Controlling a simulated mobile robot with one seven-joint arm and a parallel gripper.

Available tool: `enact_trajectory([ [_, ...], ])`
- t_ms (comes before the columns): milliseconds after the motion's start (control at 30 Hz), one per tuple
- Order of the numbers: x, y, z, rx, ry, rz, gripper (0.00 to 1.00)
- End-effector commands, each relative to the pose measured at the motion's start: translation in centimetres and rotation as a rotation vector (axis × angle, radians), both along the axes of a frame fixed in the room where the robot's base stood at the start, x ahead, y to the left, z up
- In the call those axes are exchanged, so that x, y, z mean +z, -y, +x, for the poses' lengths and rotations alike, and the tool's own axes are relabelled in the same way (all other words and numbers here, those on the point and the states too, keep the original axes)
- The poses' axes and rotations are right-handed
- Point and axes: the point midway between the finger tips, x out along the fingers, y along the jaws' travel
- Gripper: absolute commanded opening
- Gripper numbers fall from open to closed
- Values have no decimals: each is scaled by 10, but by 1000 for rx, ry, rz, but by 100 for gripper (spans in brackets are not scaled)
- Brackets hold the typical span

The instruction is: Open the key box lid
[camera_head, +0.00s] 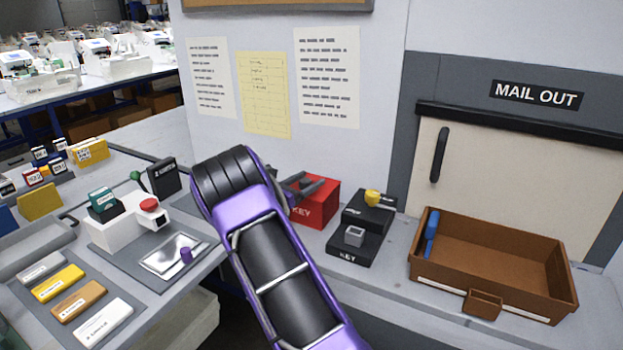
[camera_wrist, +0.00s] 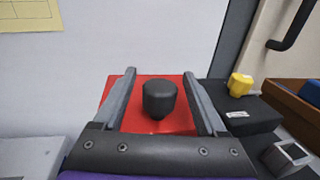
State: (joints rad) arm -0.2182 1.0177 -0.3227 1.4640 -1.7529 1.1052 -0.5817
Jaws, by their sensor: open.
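The red key box (camera_head: 318,199) stands on the counter against the wall, partly hidden by my arm in the head view. Its front reads KEY. In the wrist view its red lid (camera_wrist: 118,93) is shut and bears a black knob (camera_wrist: 160,100). My gripper (camera_wrist: 163,80) is open, with one finger on each side of the knob. Gaps show between the knob and both fingers. In the head view my gripper (camera_head: 299,186) is at the box top.
Right of the box is a black stepped stand (camera_head: 352,247) with a yellow knob (camera_head: 373,197) and a grey square socket (camera_head: 354,236). A brown tray (camera_head: 492,257) sits further right. The wall is close behind the box. A panel with a red button (camera_head: 150,205) lies to the left.

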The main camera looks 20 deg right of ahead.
Motion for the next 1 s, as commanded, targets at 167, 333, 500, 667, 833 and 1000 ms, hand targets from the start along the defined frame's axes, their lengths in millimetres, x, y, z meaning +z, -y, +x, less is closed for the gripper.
enact_trajectory([
  [167, 0, 13, 6, 0, 0, 1, 74],
  [333, 0, 15, 8, 0, 0, 1, 74],
  [500, 0, 15, 7, 0, 0, 1, 69],
  [667, 0, 15, 7, 0, 0, 0, 40],
  [833, 0, 15, 7, 0, 0, 0, 9],
  [1000, 0, 15, 7, 0, 0, 0, 0],
])
